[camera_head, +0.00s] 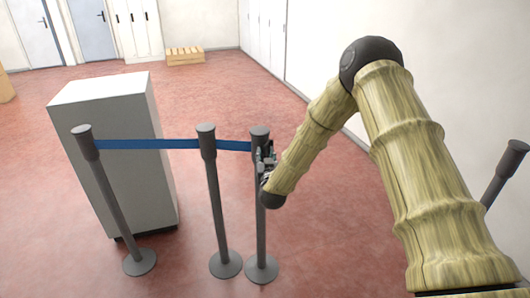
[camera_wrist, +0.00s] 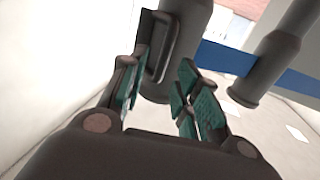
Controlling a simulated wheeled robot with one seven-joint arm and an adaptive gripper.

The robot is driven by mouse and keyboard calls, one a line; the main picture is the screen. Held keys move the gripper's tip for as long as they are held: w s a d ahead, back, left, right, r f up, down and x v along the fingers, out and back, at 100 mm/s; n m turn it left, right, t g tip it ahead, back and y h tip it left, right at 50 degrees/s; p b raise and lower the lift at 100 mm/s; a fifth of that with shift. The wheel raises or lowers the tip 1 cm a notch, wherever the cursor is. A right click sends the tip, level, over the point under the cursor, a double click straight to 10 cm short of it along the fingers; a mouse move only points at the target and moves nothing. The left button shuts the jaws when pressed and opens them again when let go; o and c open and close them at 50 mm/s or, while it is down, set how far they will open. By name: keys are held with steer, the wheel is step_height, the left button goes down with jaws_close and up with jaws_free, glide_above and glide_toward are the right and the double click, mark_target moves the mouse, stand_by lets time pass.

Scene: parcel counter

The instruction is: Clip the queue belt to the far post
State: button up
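A blue queue belt (camera_head: 150,144) runs from the left post (camera_head: 83,140) past the middle post (camera_head: 206,140) to a third post (camera_head: 259,136). My gripper (camera_head: 266,165) is beside the third post's head, on its right. The third post's head (camera_wrist: 187,45) is just beyond the fingertips. A dark flat piece (camera_wrist: 157,45), perhaps the belt clip, sits at the post head by the left finger; I cannot tell whether it touches. The belt (camera_wrist: 238,60) shows behind, with another post (camera_wrist: 268,68).
Another dark post (camera_head: 505,172) stands at the right edge, partly behind my arm. A grey cabinet (camera_head: 115,120) stands behind the left post. A wooden crate (camera_head: 185,57) is at the back.

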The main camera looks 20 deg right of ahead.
steer(key=shift+w+d, duration=0.2)
steer(key=shift+w, duration=0.9)
steer(key=shift+c, duration=0.2)
jaws_close()
